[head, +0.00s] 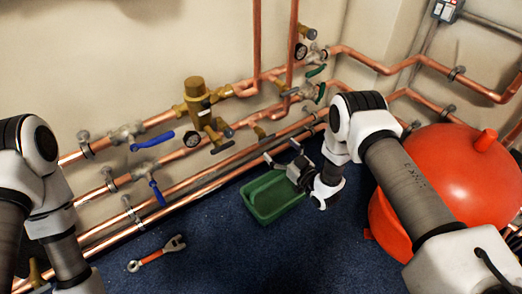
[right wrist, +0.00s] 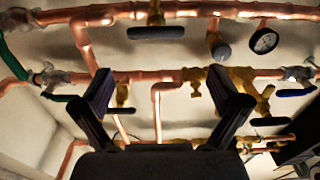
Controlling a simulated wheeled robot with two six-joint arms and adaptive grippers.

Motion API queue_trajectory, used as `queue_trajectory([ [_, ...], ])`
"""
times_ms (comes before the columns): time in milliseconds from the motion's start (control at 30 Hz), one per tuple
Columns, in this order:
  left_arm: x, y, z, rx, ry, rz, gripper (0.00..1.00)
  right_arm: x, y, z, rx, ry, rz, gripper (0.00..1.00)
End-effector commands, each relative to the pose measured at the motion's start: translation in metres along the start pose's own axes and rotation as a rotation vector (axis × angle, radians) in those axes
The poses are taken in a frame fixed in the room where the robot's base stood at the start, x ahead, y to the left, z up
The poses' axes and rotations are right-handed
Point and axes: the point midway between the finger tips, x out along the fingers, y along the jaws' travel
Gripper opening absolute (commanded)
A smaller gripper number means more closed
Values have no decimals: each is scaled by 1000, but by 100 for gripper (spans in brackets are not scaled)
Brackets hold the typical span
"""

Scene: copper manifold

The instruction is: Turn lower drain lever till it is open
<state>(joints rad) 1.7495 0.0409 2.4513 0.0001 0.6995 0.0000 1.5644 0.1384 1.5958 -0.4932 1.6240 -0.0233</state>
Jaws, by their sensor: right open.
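My right gripper (head: 280,151) is open and empty, in front of and just below that valve. In the right wrist view its two fingers (right wrist: 165,98) stand wide apart. A brass valve with a dark lever (right wrist: 120,111) shows close to the left finger there. Contact with any lever cannot be told. My left arm is at the left edge; its gripper is out of view.
Blue levers (head: 152,141) sit at left on the pipes, green levers (head: 317,71) at right. A green tray (head: 274,198) lies under my right gripper, a wrench (head: 157,254) on the floor. A red tank (head: 445,180) stands right.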

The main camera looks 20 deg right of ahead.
Motion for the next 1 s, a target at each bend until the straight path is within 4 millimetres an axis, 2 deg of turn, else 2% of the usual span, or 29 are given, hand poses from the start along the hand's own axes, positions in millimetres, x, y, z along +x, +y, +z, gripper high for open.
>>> queue_trajectory([
  [33, -5, 0, -1, 1, 2, 0, 44, -5, 0, 3, 6, -17, 4, 98],
  [133, 2, 0, -2, 2, 4, 0, 44, 2, -1, 9, 7, -21, 3, 98],
  [400, 23, 0, -1, 1, 2, 0, 44, 53, -2, 12, 7, -21, 3, 98],
  [500, 26, 0, -1, 1, 2, 0, 44, 65, -1, 12, 8, -23, 5, 98],
  [767, 25, 0, -1, 1, 2, 0, 44, 70, -1, 9, 10, -25, 6, 98],
  [800, 25, 0, -1, 1, 2, 0, 44, 70, -1, 9, 9, -25, 6, 94],
  [967, 25, 0, -1, 1, 2, 0, 44, 70, -1, 9, 9, -25, 6, 38],
  [1000, 25, 0, -1, 1, 2, 0, 44, 70, -1, 9, 9, -25, 6, 37],
])
